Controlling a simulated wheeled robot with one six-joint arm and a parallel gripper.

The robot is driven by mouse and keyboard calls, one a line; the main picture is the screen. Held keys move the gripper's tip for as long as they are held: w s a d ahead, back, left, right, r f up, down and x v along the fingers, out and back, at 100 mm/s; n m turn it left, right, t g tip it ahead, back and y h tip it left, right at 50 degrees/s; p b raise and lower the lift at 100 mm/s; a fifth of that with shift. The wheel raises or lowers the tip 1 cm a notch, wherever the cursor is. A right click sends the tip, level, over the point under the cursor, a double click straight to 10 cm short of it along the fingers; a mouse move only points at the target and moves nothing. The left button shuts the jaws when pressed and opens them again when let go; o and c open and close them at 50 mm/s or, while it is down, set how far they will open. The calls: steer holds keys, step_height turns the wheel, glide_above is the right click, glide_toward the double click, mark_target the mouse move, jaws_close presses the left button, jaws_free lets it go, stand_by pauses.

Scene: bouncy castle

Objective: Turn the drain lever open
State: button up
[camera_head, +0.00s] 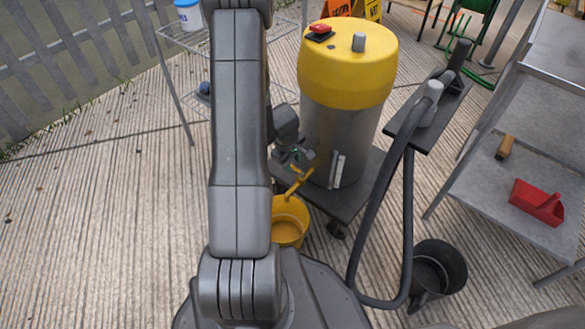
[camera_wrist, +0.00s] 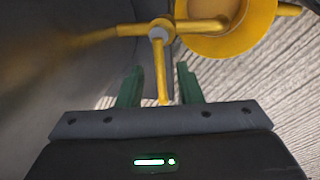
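A yellow-topped grey tank (camera_head: 340,125) stands on a dark wheeled base, with a yellow drain pipe (camera_head: 299,182) low on its near side. In the wrist view the drain lever (camera_wrist: 160,75) is a thin yellow bar running from a grey-capped pivot (camera_wrist: 158,33) towards my gripper. My gripper (camera_wrist: 158,72) is open, with one green finger on each side of the lever and a gap showing on both sides. In the head view my gripper (camera_head: 298,156) is beside the tank, partly hidden by my arm, and the lever is hard to make out.
A yellow bucket (camera_head: 289,222) stands below the drain and also shows in the wrist view (camera_wrist: 215,42). A grey hose (camera_head: 372,215) hangs to the right, near a black bucket (camera_head: 437,270). A metal shelf (camera_head: 500,170) holds a red scoop (camera_head: 537,202) and a brush (camera_head: 505,147).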

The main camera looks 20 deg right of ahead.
steer(key=shift+d+f, duration=0.1)
steer(key=shift+f, duration=0.5)
jaws_close()
